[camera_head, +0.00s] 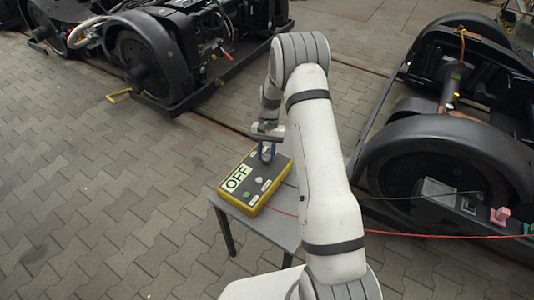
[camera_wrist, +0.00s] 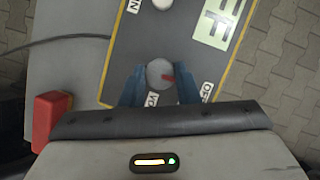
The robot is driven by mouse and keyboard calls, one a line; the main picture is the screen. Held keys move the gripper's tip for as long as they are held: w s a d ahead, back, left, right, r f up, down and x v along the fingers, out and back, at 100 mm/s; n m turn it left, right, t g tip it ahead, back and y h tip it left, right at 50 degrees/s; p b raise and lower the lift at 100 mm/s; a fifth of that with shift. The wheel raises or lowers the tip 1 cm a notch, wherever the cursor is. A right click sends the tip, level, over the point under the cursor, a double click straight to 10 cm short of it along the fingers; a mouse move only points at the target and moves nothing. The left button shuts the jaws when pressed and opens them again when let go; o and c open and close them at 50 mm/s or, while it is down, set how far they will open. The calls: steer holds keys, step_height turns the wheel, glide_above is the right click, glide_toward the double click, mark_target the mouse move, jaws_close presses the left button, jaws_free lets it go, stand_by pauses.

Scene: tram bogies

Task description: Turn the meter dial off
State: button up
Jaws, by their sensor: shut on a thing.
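The meter (camera_head: 251,197) is a yellow-edged box with a dark top, lying on a small grey table. Its display (camera_head: 237,179) reads OFF in the head view. My gripper (camera_head: 267,152) reaches down onto the far end of the meter. In the wrist view, the round grey dial (camera_wrist: 160,73) with a red mark sits between the two blue fingers of my gripper (camera_wrist: 160,88), which are shut on it. The labels beside the dial are partly hidden by the fingers. The meter's top (camera_wrist: 155,38) fills the middle of the wrist view.
Black bogies stand at the upper left (camera_head: 150,60) and the right (camera_head: 440,150). A red cable (camera_head: 420,235) runs right from the table. Paved floor at the left is clear.

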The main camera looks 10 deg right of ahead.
steer(key=o, duration=1)
steer(key=shift+c, duration=0.2)
steer(key=shift+r, duration=0.1)
steer(key=v, duration=0.7)
steer(key=shift+w+r, duration=0.15)
steer(key=shift+r, duration=0.15)
